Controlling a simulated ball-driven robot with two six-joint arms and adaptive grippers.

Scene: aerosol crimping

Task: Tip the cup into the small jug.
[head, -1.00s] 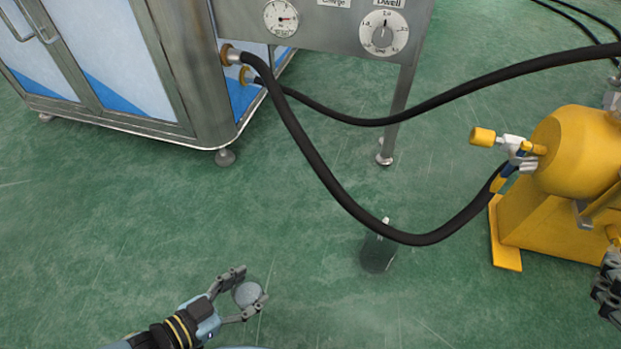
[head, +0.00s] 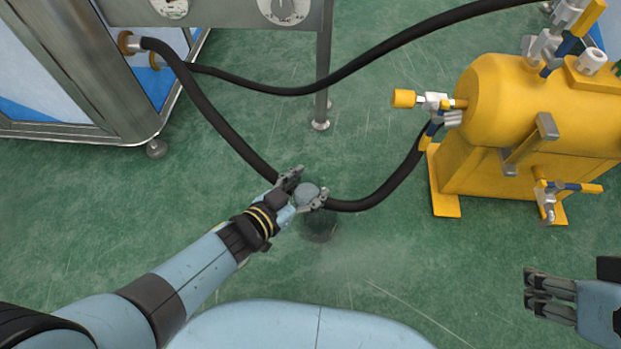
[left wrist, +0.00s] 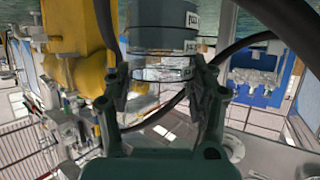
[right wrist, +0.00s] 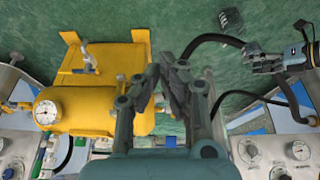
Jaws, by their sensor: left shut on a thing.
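The cup (head: 307,191), a small clear round vessel, is between the fingers of my left gripper (head: 303,190), which is shut on it. The small jug (head: 320,230), dark and see-through, shows against the green floor just below the cup in the head view, partly hidden by the gripper and cup. In the left wrist view, clear glass (left wrist: 160,70) shows between the fingers. My right gripper (head: 540,296) is shut and empty at the right; its fingertips meet in the right wrist view (right wrist: 173,66).
A thick black hose (head: 222,122) loops behind the jug and left gripper. A yellow tank (head: 520,110) with valves stands at the right. A steel cabinet (head: 75,80) stands at upper left. Green floor is clear between the jug and right gripper.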

